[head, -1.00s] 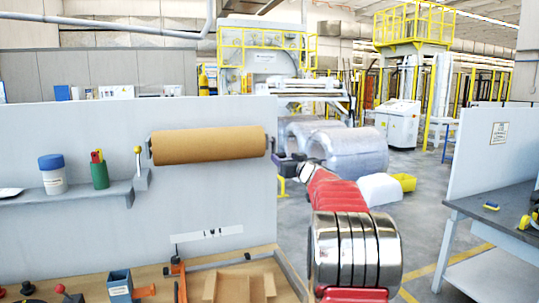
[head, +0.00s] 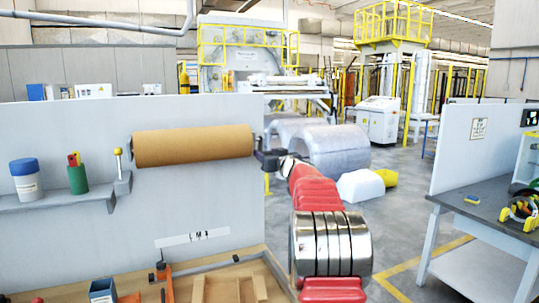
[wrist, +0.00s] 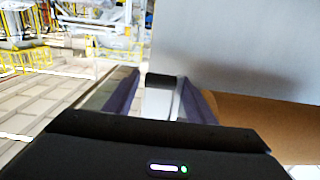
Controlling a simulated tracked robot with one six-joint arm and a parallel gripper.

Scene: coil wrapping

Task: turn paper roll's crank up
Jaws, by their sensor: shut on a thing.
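The brown paper roll (head: 193,146) is mounted level along the top of the grey panel. Its crank (head: 257,144) is at the roll's right end, mostly hidden behind my gripper in the head view. My gripper (head: 270,158) is at that end, just past the panel's right edge, with my red arm reaching up to it. In the wrist view, my gripper (wrist: 160,98) is shut on a pale part with a dark top, which looks like the crank's handle (wrist: 158,103). The crank's exact angle cannot be told.
The grey panel (head: 180,205) stands just left of my arm. A shelf (head: 60,200) on it holds a blue-lidded jar (head: 27,180) and a green holder (head: 77,177). A dark-topped table (head: 480,215) stands at the right. Open floor lies between.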

